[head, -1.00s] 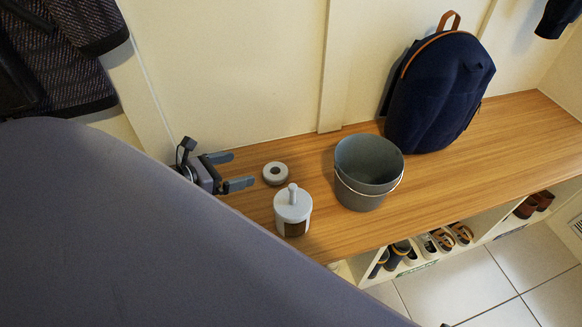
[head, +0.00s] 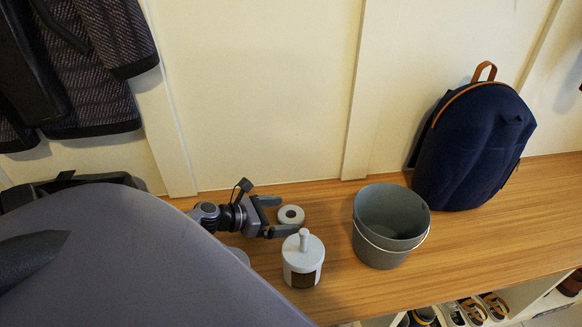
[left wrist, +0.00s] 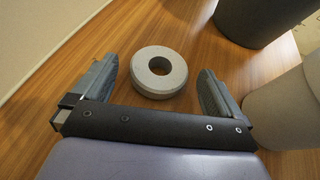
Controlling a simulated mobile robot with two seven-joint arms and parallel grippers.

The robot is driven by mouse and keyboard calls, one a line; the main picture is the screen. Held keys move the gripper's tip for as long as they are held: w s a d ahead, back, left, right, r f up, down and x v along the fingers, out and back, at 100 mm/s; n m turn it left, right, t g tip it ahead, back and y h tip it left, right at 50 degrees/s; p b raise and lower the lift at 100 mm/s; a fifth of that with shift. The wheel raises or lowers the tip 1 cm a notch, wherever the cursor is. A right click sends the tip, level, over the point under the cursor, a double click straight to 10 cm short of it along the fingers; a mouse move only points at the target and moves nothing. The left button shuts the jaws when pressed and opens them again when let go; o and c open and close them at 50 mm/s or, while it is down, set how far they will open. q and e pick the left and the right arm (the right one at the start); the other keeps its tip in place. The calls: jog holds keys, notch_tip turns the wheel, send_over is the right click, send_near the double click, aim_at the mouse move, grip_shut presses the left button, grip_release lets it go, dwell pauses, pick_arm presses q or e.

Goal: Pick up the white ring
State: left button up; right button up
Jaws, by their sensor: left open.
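The white ring (head: 291,215) lies flat on the wooden bench top, left of the bucket and behind the lidded jar. In the left wrist view the ring (left wrist: 159,82) sits just ahead of the space between the fingertips, its near edge reaching between them. My left gripper (head: 281,216) is open and empty, low over the bench, with one finger on each side of the ring's near edge. It also shows in the left wrist view (left wrist: 158,75). My right gripper is not in view.
A white lidded jar (head: 303,272) stands close to my left gripper's near finger. A grey bucket (head: 371,243) stands further right, and a navy backpack (head: 470,150) leans on the wall. Dark coats (head: 95,90) hang at left. The bench (head: 490,235) is clear between bucket and backpack.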

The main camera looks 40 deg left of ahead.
pick_arm(q)
jog(key=shift+x, duration=1.1)
jog(key=shift+c, duration=0.3)
jog(key=c, duration=1.1)
jog(key=shift+o, duration=0.2)
jog(key=shift+r, duration=0.1)
